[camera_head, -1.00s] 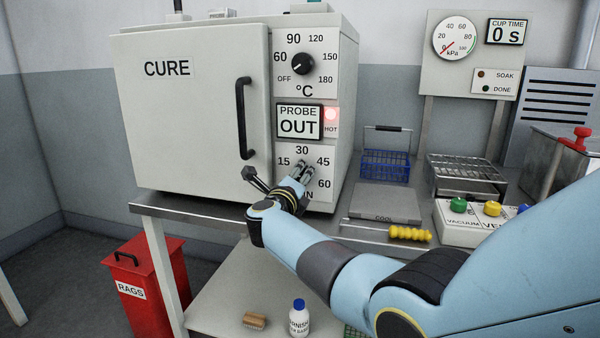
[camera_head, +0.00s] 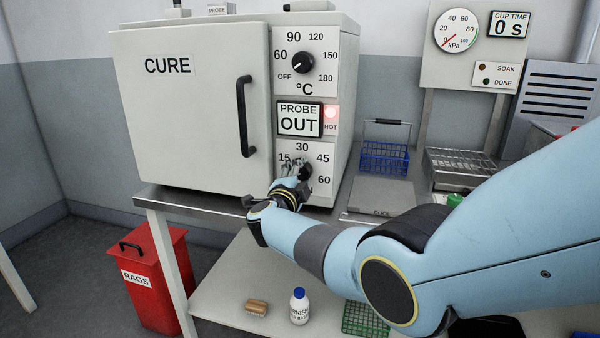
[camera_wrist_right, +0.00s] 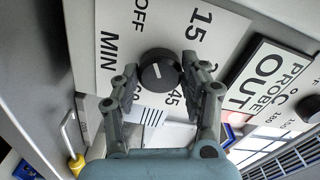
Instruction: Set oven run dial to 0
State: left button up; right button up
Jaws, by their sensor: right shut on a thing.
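The oven's run dial (camera_wrist_right: 160,72) is a round black knob on a white plate marked OFF, 15, 45 and MIN in the right wrist view. In the head view the knob (camera_head: 305,172) shows on the lower oven panel, partly hidden by my gripper. My right gripper (camera_wrist_right: 160,70) has one finger on each side of the knob and is shut on it. It also shows at the lower panel in the head view (camera_head: 298,170). A white mark shows on the knob's face, but I cannot tell which number it points to. My left gripper is out of view.
The CURE oven door (camera_head: 195,110) is closed, with a black handle (camera_head: 246,117). Above are the PROBE OUT display (camera_head: 299,120), a lit red HOT lamp (camera_head: 331,113) and the temperature dial (camera_head: 303,62). A blue basket (camera_head: 385,160) stands right of the oven.

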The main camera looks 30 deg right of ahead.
jog(key=shift+a+f+n, duration=0.1)
jog(key=shift+n, duration=0.5)
jog(key=o, duration=1.2)
jog(key=v, duration=0.7)
jog(key=shift+s+a, duration=0.1)
jog(key=shift+a, duration=0.1)
